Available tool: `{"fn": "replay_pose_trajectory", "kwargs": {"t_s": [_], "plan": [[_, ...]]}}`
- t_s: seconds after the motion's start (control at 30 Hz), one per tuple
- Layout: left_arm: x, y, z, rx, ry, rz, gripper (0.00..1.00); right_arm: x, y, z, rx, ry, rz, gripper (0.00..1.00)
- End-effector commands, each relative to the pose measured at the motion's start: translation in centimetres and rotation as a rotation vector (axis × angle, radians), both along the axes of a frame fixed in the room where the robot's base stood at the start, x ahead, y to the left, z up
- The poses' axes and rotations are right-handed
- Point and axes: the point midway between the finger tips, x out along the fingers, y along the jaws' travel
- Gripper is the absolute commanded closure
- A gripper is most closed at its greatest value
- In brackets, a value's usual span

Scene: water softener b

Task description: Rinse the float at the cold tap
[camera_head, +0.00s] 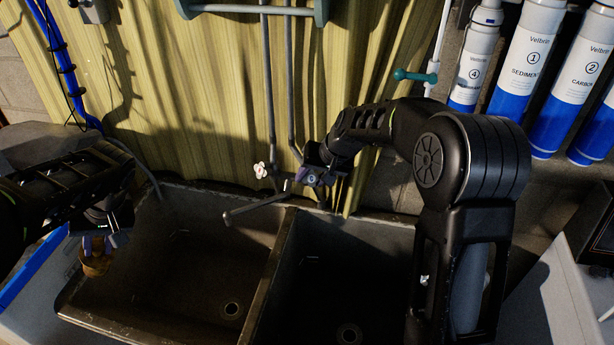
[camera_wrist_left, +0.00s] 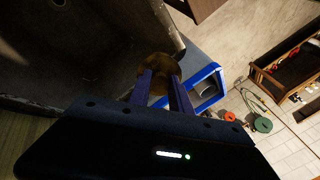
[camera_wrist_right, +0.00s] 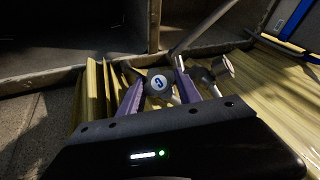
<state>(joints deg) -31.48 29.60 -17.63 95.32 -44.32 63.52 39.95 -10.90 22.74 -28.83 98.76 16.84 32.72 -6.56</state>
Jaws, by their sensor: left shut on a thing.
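The float (camera_head: 96,265) is a dull brown, rounded piece. My left gripper (camera_head: 97,242) is shut on it, over the left rim of the left basin. In the left wrist view the float (camera_wrist_left: 158,64) sits between the purple fingertips (camera_wrist_left: 160,82). The cold tap handle, a grey knob with a blue C mark (camera_wrist_right: 158,83), is between the spread fingers of my right gripper (camera_wrist_right: 160,90). In the head view my right gripper (camera_head: 312,178) is at the tap behind the sinks and partly hides the handle. The spout (camera_head: 256,207) points left over the left basin. No water stream shows.
A double sink has a left basin (camera_head: 190,250) and a right basin (camera_head: 345,265), both empty. The other tap handle (camera_head: 262,170) is left of the cold one. Filter canisters (camera_head: 525,65) hang at the right. A blue-rimmed tray (camera_wrist_left: 205,90) lies below the float.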

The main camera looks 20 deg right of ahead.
Motion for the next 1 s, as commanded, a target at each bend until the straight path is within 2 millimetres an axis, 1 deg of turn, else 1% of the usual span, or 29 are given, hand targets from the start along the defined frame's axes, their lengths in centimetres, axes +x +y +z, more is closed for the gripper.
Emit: {"fn": "replay_pose_trajectory", "kwargs": {"t_s": [0.03,0.07,0.43,0.67,0.9,1.0], "plan": [[0.01,0.0,0.02,0.0,0.0,0.0,1.0,0.0,0.0,0.01,0.0,0.0,0.0,0.66],[0.01,0.0,0.01,0.0,0.0,0.0,1.0,-0.01,0.0,0.02,0.0,0.0,0.0,0.69],[0.01,0.0,0.02,0.0,0.0,0.0,1.0,-0.01,-0.01,0.03,0.0,0.0,0.0,0.99],[0.01,0.0,-0.23,0.0,0.0,0.0,1.0,0.01,0.16,-0.05,-0.043,0.007,0.026,1.0],[0.01,0.0,-0.29,0.0,0.0,0.0,1.0,0.03,0.29,0.03,-0.213,0.033,0.117,1.0],[0.0,0.0,-0.31,0.0,0.0,0.0,1.0,0.03,0.19,0.05,-0.256,0.04,0.136,1.0]]}}
